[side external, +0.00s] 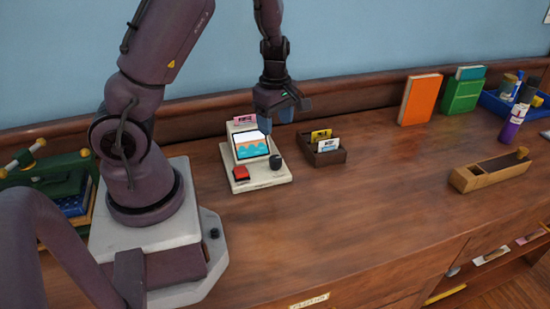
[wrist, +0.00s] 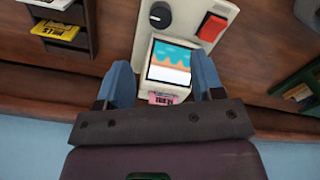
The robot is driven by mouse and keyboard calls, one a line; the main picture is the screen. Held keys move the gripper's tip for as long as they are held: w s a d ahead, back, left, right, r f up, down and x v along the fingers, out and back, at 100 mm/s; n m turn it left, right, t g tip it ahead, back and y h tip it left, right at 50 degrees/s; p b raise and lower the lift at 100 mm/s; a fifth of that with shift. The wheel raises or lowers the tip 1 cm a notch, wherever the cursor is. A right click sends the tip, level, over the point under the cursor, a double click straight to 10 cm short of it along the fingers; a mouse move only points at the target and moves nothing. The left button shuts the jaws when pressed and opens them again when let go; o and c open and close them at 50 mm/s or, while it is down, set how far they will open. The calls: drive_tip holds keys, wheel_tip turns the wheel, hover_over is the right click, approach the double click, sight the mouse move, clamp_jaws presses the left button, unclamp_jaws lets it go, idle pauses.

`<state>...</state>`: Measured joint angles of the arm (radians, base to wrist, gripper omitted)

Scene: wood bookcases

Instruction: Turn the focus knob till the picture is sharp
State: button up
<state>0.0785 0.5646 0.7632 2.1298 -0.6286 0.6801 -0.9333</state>
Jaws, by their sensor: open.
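The viewer (side external: 262,176) is a cream box on the wooden top, with a tilted screen (side external: 250,145) showing a blue, orange and teal picture. The screen also shows in the wrist view (wrist: 170,63). The dark round focus knob (side external: 276,162) is on its front right, and in the wrist view the knob (wrist: 160,15) is beyond the screen with a pale mark on it. A red switch (side external: 241,173) is at the front left. My gripper (side external: 279,115) is above the back of the viewer, fingers apart and empty, not touching the knob. Sharpness is hard to judge at this size.
A dark wooden card box (side external: 324,150) with cards stands just right of the viewer. An orange book (side external: 420,99), a green book (side external: 462,95), a purple bottle (side external: 514,124) and a wooden plane-like block (side external: 490,170) are farther right. The front middle top is clear.

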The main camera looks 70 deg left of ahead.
sight(275, 158)
wheel_tip(275, 158, down, 11)
drive_tip(key=shift+f, duration=0.2)
drive_tip(key=shift+c, duration=0.2)
drive_tip(key=c, duration=0.9)
